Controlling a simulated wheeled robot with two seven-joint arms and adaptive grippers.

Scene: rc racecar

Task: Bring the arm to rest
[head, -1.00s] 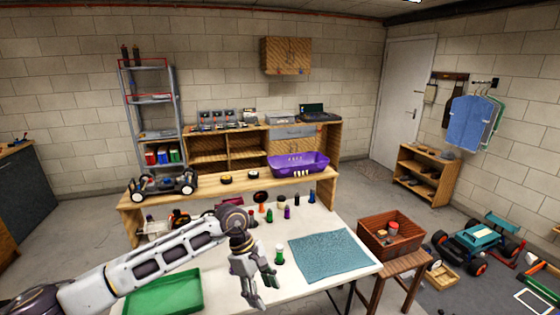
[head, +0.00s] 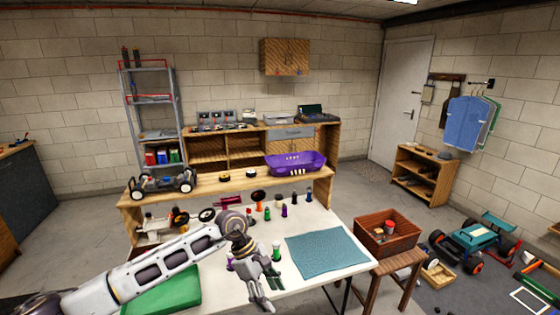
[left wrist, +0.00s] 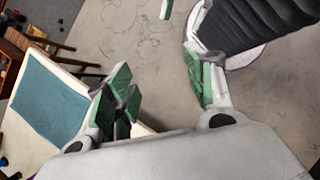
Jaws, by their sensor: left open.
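My left arm reaches in from the left in the head view. Its left gripper (head: 262,297) hangs fingers down over the near edge of the white table (head: 312,283). It is open, with nothing between its fingers. In the left wrist view the green-padded fingers (left wrist: 165,90) stand apart, with grey floor between and beyond them. The blue-green mat (head: 325,252) lies on the table to the right of the gripper, and shows at the left in the wrist view (left wrist: 45,105). My right gripper is in neither view.
A green tray (head: 165,292) lies partly under my left arm. Several small bottles, one of them a green bottle (head: 276,251), stand behind the gripper. A wooden box (head: 372,238) sits on a stool to the right. A purple basket (head: 297,165) is on the workbench.

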